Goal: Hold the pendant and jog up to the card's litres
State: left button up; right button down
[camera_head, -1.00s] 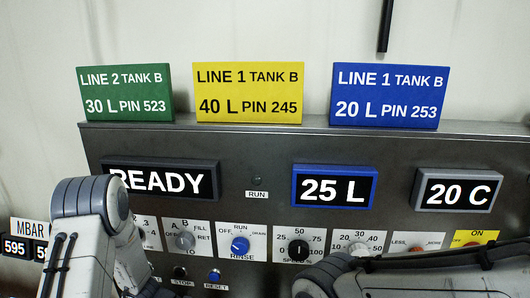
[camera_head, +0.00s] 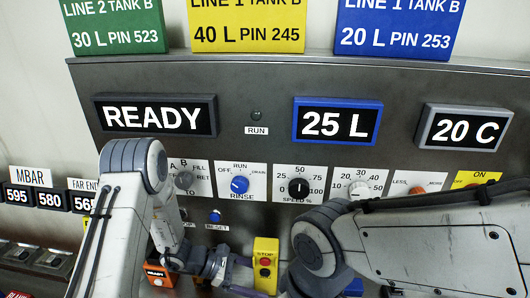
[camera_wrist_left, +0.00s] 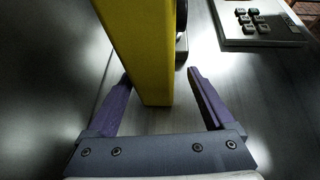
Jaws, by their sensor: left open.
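The yellow pendant (camera_head: 265,263), marked STOP with a red and a dark button, stands upright below the panel in the head view. My left gripper (camera_head: 243,276) is open at its left side. In the left wrist view the pendant's yellow body (camera_wrist_left: 143,45) lies between the two purple fingers of my gripper (camera_wrist_left: 160,76), with gaps on both sides. Three cards stand on the panel top: green (camera_head: 115,30) with 30 L, yellow (camera_head: 247,30) with 40 L, blue (camera_head: 398,32) with 20 L. The blue-framed display (camera_head: 337,123) reads 25 L. My right gripper is not in view.
The status display (camera_head: 160,117) reads READY; another (camera_head: 464,132) reads 20 C. A row of knobs, including a blue RINSE knob (camera_head: 239,184), runs below. MBAR readouts (camera_head: 33,195) are at left. A small keypad (camera_wrist_left: 258,22) lies beyond the gripper. My right forearm covers the lower right.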

pick_arm(q)
jog(key=shift+d+f, duration=0.3)
jog(key=shift+d, duration=0.25)
jog(key=shift+c, duration=0.4)
jog(key=c, duration=0.9)
jog(key=shift+c, duration=0.2)
dwell(1.3)
